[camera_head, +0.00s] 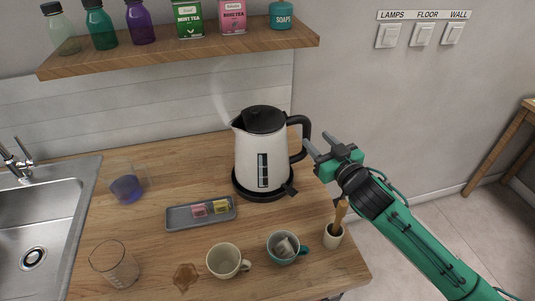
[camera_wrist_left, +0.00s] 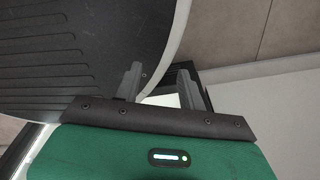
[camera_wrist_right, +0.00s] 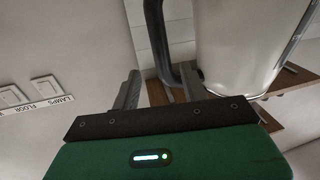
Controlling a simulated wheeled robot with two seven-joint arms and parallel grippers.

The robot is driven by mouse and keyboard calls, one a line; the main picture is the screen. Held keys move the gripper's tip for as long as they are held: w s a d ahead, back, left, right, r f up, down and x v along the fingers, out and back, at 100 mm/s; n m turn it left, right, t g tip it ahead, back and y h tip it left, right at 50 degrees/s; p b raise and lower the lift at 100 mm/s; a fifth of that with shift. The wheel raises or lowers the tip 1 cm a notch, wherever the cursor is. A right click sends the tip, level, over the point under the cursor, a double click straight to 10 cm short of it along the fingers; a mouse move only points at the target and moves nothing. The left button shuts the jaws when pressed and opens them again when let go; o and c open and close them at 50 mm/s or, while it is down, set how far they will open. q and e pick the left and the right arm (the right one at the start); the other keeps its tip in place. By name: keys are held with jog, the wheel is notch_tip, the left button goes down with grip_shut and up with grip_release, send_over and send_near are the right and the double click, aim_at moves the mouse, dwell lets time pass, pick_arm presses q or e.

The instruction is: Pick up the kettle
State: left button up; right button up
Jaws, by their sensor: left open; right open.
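The white kettle (camera_head: 248,160) with a black lid and black handle (camera_head: 305,128) stands upright on its black base on the wooden counter. Faint steam rises by its spout. My right gripper (camera_head: 319,143) is open and empty, just right of the handle. In the right wrist view, the dark handle (camera_wrist_right: 160,40) appears between the lines of the open fingers (camera_wrist_right: 161,78), with the kettle body (camera_wrist_right: 240,40) to the right. I cannot tell whether they touch. My left gripper (camera_wrist_left: 160,80) is open and empty, seen only in its wrist view.
A grey tray (camera_head: 178,220) with small packets lies left of the kettle. A cream mug (camera_head: 222,261), a teal mug (camera_head: 281,250) and a small white pot (camera_head: 333,238) stand in front. A wooden shelf (camera_head: 180,52) with bottles and tins hangs above.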

aim_at(309, 133)
jog(key=shift+w+a+r+p, duration=0.2)
jog(key=shift+w+a+p, duration=0.3)
jog(key=shift+w, duration=0.45)
jog(key=x, duration=0.3)
jog(key=shift+a+f+p, duration=0.1)
jog(key=shift+a+p, duration=0.05)
jog(key=shift+p, duration=0.2)
jog(key=shift+w+a+f, duration=0.1)
jog(key=shift+w+a, duration=0.05)
jog(key=shift+w, duration=0.2)
jog(key=shift+s, duration=0.1)
jog(key=shift+c, duration=0.4)
grip_shut()
pick_arm(q)
jog(key=shift+s+a+r, duration=0.2)
jog(key=shift+s+a, duration=0.05)
jog(key=shift+s, duration=0.35)
jog(key=shift+s+a+r, duration=0.2)
jog(key=shift+s+a, duration=0.05)
jog(key=shift+s, duration=0.35)
jog(key=shift+w+a, duration=0.1)
jog(key=shift+a, duration=0.15)
pick_arm(e)
jog(key=shift+r, duration=0.2)
